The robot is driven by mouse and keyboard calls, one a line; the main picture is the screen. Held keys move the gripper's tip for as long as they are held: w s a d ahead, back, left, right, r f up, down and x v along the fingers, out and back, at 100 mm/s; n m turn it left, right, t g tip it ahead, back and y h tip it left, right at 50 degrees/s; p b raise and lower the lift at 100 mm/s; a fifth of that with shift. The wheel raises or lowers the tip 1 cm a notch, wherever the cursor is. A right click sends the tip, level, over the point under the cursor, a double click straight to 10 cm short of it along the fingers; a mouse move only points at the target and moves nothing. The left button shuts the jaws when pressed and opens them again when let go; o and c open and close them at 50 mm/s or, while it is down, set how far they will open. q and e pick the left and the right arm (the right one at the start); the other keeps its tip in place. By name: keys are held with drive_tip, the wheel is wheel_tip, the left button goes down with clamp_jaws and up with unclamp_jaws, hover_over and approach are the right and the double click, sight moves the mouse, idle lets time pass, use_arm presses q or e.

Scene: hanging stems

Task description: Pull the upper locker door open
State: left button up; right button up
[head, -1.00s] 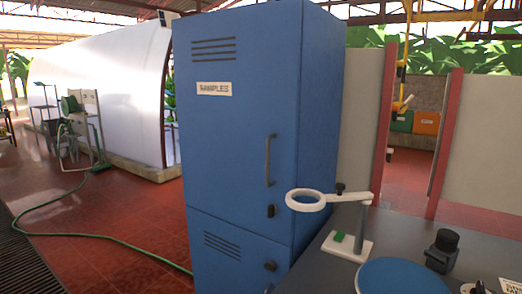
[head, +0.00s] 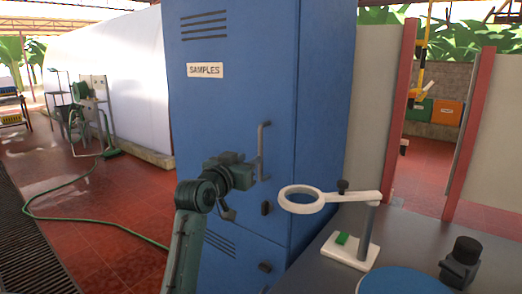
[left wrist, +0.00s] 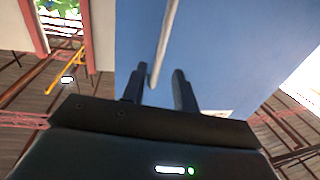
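The blue locker's upper door (head: 225,120) is shut and bears a "SAMPLES" label (head: 205,70). Its upright bar handle (head: 264,150) is near the door's right edge, with a dark latch knob (head: 266,208) below. My left gripper (head: 256,174) is at the lower half of the handle. In the left wrist view its two fingers (left wrist: 158,90) are apart, with the grey handle (left wrist: 165,42) showing in the gap between them against the blue door (left wrist: 215,55). Contact is not clear. My right gripper is not in view.
A grey bench (head: 320,262) adjoins the locker on the right, with a ring magnifier on a stand (head: 303,199), a blue disc (head: 400,282) and a black knobbed device (head: 461,262). A lower locker door (head: 235,258) is below. A green hose (head: 75,219) lies on the open red floor at left.

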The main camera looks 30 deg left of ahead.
sight(259, 152)
use_arm(q)
drive_tip(key=w, duration=0.5)
drive_tip(key=w+p, duration=0.1)
drive_tip(key=w, duration=0.2)
drive_tip(key=shift+a, duration=0.4)
drive_tip(key=shift+c, duration=0.4)
clamp_jaws()
